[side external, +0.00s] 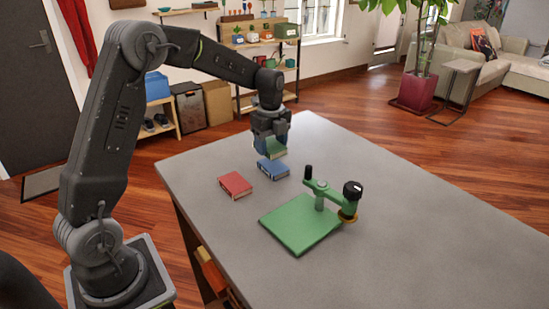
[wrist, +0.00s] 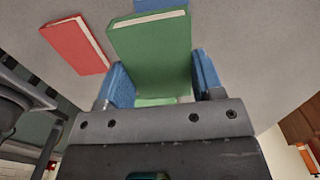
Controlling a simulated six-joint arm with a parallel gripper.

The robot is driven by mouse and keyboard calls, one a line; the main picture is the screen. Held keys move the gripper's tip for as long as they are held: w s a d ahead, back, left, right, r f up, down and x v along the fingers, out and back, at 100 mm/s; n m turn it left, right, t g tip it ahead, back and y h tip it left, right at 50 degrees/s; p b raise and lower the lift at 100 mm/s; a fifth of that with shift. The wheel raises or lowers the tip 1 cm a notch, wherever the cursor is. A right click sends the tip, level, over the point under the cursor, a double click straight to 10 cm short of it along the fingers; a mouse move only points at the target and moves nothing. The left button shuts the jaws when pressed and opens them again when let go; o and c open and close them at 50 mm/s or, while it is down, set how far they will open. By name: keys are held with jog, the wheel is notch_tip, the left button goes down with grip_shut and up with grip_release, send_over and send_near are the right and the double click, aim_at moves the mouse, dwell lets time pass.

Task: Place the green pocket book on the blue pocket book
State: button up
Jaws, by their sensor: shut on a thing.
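The green pocket book (wrist: 152,48) is between the two blue-padded fingers of my gripper (wrist: 160,85), which is shut on it. In the side external view the green book (side external: 277,150) hangs below my gripper (side external: 270,140), partly hidden by the fingers. The blue pocket book (side external: 273,169) lies flat on the grey table just below the green book. In the wrist view only a strip of the blue book (wrist: 160,4) shows beyond the green book. I cannot tell whether the two books touch.
A red book (side external: 235,185) lies on the table (side external: 420,235) left of the blue book. A green stand with a flat base (side external: 300,224), an arm and a black knob stands to the right, nearer the camera. The table's right part is clear.

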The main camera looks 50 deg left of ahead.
aim_at(275, 166)
jog(key=shift+w+d+f, duration=0.3)
jog(key=shift+d+f, duration=0.05)
jog(key=shift+f, duration=1.9)
jog(key=shift+f, duration=0.15)
jog(key=o, duration=0.9)
